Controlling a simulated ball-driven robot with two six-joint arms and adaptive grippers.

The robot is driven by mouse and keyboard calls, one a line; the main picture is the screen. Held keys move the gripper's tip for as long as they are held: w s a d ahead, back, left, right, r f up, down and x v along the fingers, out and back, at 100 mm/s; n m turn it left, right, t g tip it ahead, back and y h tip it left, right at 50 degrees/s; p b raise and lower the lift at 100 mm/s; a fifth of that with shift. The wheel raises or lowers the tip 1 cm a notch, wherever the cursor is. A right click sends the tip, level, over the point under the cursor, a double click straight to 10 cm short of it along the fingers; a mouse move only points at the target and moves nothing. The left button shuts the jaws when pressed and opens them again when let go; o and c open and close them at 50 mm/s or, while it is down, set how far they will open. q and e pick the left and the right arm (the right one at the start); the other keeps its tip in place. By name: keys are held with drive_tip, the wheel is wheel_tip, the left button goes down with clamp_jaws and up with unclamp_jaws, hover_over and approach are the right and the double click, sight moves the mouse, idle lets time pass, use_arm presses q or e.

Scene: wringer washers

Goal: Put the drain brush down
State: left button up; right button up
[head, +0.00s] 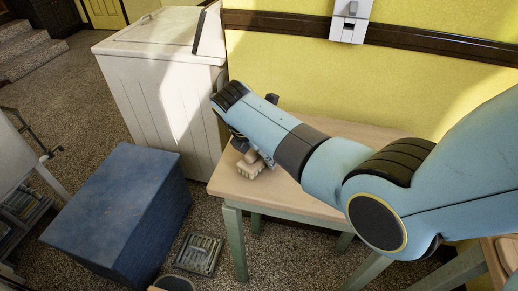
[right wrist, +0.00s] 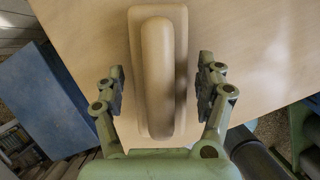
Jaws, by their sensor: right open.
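The drain brush (head: 251,170) has a pale wooden block and light bristles and rests on the small wooden table (head: 290,185) near its left corner. In the right wrist view the brush (right wrist: 158,75) shows from above, with a long rounded grip along its block. My right gripper (right wrist: 161,85) is open, with one finger on each side of the brush and visible gaps between. In the head view this gripper (head: 243,152) is at the brush, partly hidden behind my own wrist. My left gripper is not in view.
A white cabinet (head: 160,85) stands left of the table against the yellow wall (head: 285,75). A blue box (head: 120,210) stands on the speckled floor in front of it. A square floor grate (head: 198,253) lies between box and table. The tabletop right of the brush looks clear.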

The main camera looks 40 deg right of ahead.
drive_tip(key=p+v, duration=0.1)
drive_tip(key=v, duration=1.1)
drive_tip(key=shift+r, duration=0.1)
